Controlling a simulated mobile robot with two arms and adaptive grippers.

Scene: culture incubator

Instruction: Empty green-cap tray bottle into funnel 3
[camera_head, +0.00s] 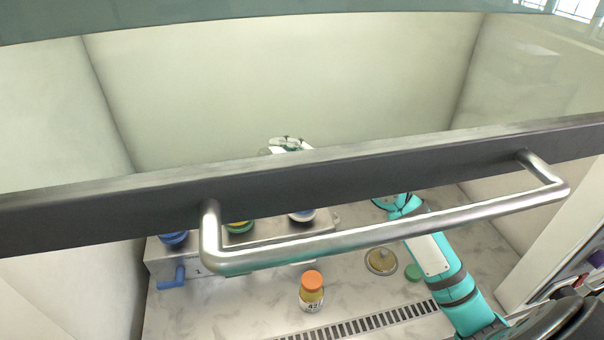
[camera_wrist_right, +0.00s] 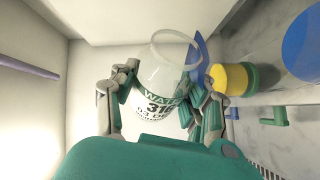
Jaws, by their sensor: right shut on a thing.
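My right gripper (camera_wrist_right: 160,98) is shut around a clear, uncapped bottle (camera_wrist_right: 172,65) with a white label reading "WATER". Its open mouth points up and right in the wrist view, beside a blue funnel (camera_wrist_right: 201,48) that it partly hides. I cannot tell how much liquid is inside. In the head view the gripper and bottle show only in part (camera_head: 289,145), above the dark sash bar. A green cap (camera_head: 413,272) lies on the work surface. My left gripper is not in view.
A yellow-green funnel (camera_head: 239,227) and a blue funnel (camera_head: 173,238) stand on the grey manifold (camera_head: 215,256), which has a blue tap (camera_head: 172,278). An orange-capped bottle (camera_head: 312,292) and a brown disc (camera_head: 381,261) stand in front. The sash handle (camera_head: 390,227) crosses the view.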

